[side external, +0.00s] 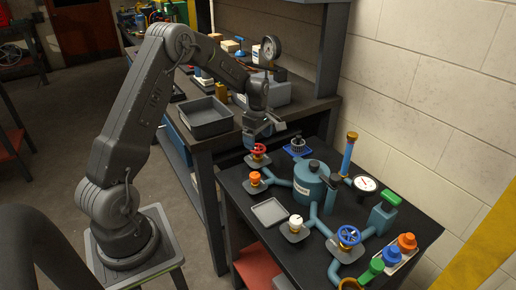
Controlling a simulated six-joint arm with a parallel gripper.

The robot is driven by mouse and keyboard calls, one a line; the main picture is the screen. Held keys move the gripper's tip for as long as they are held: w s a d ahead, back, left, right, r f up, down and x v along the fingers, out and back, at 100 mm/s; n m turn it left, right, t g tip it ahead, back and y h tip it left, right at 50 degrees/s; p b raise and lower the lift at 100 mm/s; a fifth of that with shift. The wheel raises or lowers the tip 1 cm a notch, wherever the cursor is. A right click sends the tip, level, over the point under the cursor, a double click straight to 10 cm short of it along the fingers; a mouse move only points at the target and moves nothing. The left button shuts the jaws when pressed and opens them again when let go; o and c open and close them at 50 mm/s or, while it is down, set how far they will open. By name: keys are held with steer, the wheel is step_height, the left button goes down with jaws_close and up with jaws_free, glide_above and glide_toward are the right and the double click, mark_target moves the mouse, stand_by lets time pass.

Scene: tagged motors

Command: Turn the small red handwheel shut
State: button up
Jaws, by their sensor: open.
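The small red handwheel (258,149) sits on a valve on a dark plate, near the left back part of the black table. My gripper (268,140) is open and hangs just above and slightly to the right of the handwheel in the picture. I see nothing between its fingers. The gripper looks apart from the wheel, but the small view leaves the exact gap unclear. The handwheel's rim and hub show, while its stem is mostly hidden.
An orange knob (254,178), white knob (296,221) and blue handwheel (348,236) stand on pipework around a teal tank (309,183). A tall blue post (348,158) and dial gauge (366,183) stand to the right. A shallow grey tray (269,212) lies left of centre.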

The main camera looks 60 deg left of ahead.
mark_target(258, 148)
steer(key=shift+f, duration=2.25)
steer(key=c, duration=0.9)
